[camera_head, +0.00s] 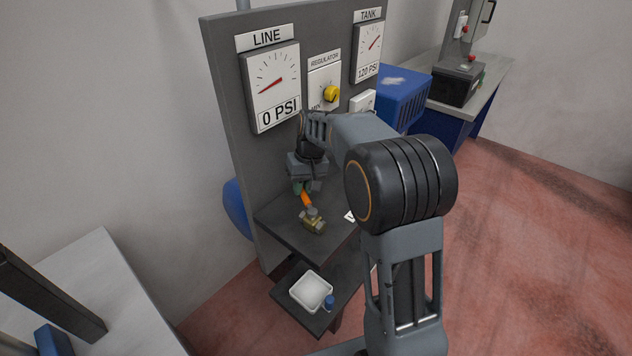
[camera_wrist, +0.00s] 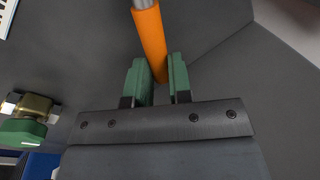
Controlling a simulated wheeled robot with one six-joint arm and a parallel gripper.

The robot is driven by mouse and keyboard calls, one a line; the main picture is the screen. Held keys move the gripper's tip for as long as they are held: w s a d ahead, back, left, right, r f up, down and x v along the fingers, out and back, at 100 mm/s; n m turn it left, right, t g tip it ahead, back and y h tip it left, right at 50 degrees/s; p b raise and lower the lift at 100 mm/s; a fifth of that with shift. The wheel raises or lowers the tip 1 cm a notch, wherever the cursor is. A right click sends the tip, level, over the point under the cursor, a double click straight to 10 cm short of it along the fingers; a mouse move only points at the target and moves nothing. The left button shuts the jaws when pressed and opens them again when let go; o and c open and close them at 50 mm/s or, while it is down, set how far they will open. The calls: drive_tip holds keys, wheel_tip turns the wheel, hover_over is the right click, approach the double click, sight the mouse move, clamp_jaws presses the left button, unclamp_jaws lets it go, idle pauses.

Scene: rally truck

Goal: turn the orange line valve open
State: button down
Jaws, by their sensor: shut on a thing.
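The orange line valve has a brass body (camera_head: 313,224) on the upper dark shelf of the grey panel. Its orange handle (camera_head: 306,200) slants up from the body toward the panel. In the wrist view the orange sleeve (camera_wrist: 150,42) sits on a grey rod at the top. My gripper (camera_head: 303,188) reaches down in front of the panel. Its green fingers (camera_wrist: 163,75) are shut on the lower end of the orange handle. The fingers partly hide that end.
The LINE gauge (camera_head: 271,84) reads 0 PSI and the TANK gauge (camera_head: 367,48) 120 PSI. A yellow regulator knob (camera_head: 331,94) sits between them. A white tray (camera_head: 311,291) and a blue item (camera_head: 329,302) are on the lower shelf. A brass fitting with a green part (camera_wrist: 30,118) is left in the wrist view.

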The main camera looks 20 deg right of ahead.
drive_tip(key=a+n, duration=0.2)
drive_tip(key=n, duration=0.1)
drive_tip(key=shift+s+a+g, duration=0.2)
drive_tip(key=shift+a+g, duration=0.05)
drive_tip(key=shift+g, duration=0.05)
drive_tip(key=shift+s+a+n+p, duration=0.2)
drive_tip(key=shift+a+n, duration=0.2)
drive_tip(key=shift+n, duration=0.3)
drive_tip(key=shift+s+a+n+p, duration=0.2)
drive_tip(key=shift+a+n, duration=0.2)
drive_tip(key=shift+n, duration=0.3)
drive_tip(key=c, duration=1)
unclamp_jaws()
drive_tip(key=shift+s, duration=0.1)
drive_tip(key=shift+c, duration=0.2)
drive_tip(key=v, duration=0.7)
drive_tip(key=shift+r, duration=0.25)
